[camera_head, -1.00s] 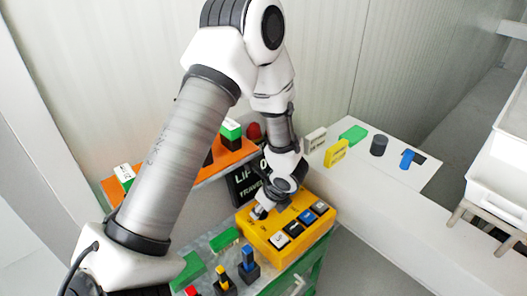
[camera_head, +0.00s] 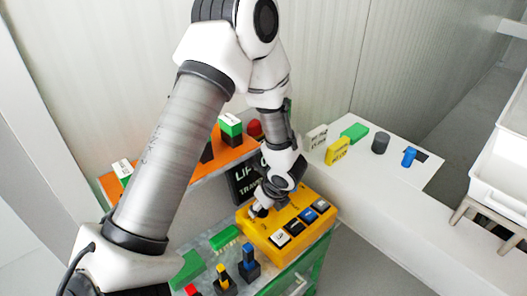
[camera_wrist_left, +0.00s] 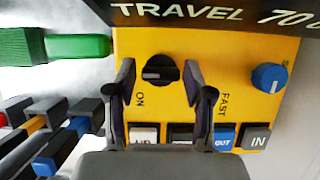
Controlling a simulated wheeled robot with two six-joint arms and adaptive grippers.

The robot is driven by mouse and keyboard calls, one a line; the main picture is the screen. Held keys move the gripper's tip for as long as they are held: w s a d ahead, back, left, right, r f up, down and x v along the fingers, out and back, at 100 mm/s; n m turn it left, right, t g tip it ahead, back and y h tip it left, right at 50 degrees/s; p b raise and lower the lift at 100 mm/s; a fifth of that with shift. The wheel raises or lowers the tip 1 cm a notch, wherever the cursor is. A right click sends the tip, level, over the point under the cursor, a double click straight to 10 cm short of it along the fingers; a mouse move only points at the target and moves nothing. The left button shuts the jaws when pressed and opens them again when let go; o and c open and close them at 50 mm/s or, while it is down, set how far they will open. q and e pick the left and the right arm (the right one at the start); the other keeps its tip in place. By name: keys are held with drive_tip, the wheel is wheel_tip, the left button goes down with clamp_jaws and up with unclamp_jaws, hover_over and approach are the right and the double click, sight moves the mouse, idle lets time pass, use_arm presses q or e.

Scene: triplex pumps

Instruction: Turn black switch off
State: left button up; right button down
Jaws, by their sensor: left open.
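The black switch (camera_wrist_left: 160,73) is a rotary knob on the yellow control box (camera_head: 310,232), with the word ON below it in the left wrist view. Its grip bar lies roughly sideways, with a pale mark towards its left end. My left gripper (camera_wrist_left: 159,84) is open, with one finger on each side of the knob in that view. I cannot tell whether the fingers touch it or how far above it they are. In the head view my left gripper (camera_head: 261,209) is over the back left part of the box and hides the switch. My right gripper is not in view.
A blue knob (camera_wrist_left: 269,77) sits right of the switch. A row of push buttons (camera_wrist_left: 225,138) lies along the box's near side. Blue, yellow and red levers (camera_head: 248,260) stand to the left. A dark TRAVEL sign (camera_head: 244,183) rises behind the box.

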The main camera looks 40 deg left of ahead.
use_arm(q)
drive_tip(key=v, duration=1.2)
